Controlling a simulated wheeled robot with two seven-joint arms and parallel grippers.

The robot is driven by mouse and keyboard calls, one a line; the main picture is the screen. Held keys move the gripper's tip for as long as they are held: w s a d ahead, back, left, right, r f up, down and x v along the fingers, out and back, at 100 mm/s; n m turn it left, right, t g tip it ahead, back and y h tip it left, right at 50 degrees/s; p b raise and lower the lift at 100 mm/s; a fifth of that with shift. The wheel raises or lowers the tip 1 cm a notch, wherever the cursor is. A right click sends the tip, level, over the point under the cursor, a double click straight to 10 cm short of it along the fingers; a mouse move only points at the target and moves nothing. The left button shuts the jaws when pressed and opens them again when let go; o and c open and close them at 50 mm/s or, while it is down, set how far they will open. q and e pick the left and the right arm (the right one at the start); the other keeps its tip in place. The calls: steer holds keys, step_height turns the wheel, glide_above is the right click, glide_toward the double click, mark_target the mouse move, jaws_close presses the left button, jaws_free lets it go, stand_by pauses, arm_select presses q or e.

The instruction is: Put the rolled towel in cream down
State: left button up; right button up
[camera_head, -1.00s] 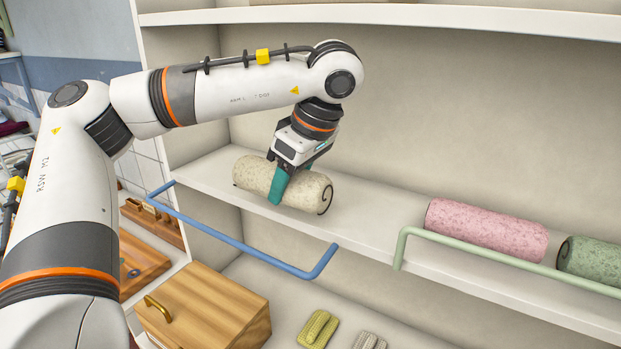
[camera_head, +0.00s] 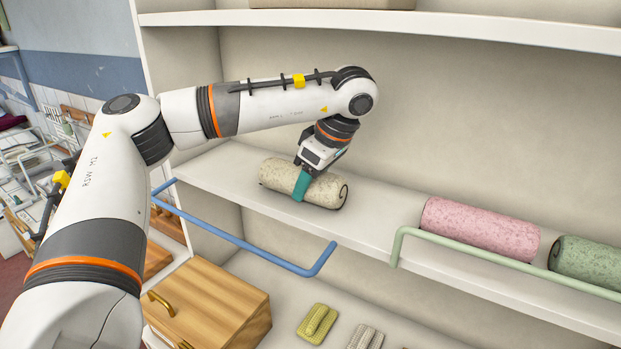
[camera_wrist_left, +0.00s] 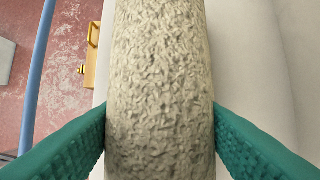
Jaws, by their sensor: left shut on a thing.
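The cream rolled towel (camera_head: 278,175) lies lengthwise along the middle shelf (camera_head: 385,211), behind the blue rail. My left gripper (camera_head: 301,188) is shut around its middle from above, with one teal finger showing on the near side. In the left wrist view the towel (camera_wrist_left: 160,85) fills the middle, with a teal finger of the left gripper (camera_wrist_left: 160,150) against each side. The towel looks to be on or very close to the shelf; I cannot tell whether it touches. My right gripper is not in view.
The blue rail (camera_head: 240,243) runs along the shelf front. A pink rolled towel (camera_head: 480,228) and a green one (camera_head: 590,262) lie to the right, behind a green rail (camera_head: 480,256). Bare shelf lies between cream and pink. A wooden box (camera_head: 215,300) stands below.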

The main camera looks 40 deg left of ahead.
arm_select(q)
steer(key=shift+f, duration=0.15)
steer(key=o, duration=1)
steer(key=shift+d+r, duration=0.1)
steer(key=shift+r, duration=0.25)
steer(key=v, duration=0.5)
steer(key=shift+w+r+b, duration=0.15)
steer(key=shift+r+b, duration=0.05)
steer(key=shift+b, duration=0.15)
steer(key=d+b, duration=0.1)
steer(key=d, duration=0.6)
steer(key=w+d+f+b, duration=0.1)
steer(key=d, duration=0.2)
steer(key=shift+w+d+b, duration=0.1)
steer(key=shift+d+b, duration=0.2)
steer(key=shift+d+r, duration=0.15)
steer(key=shift+d, duration=0.4)
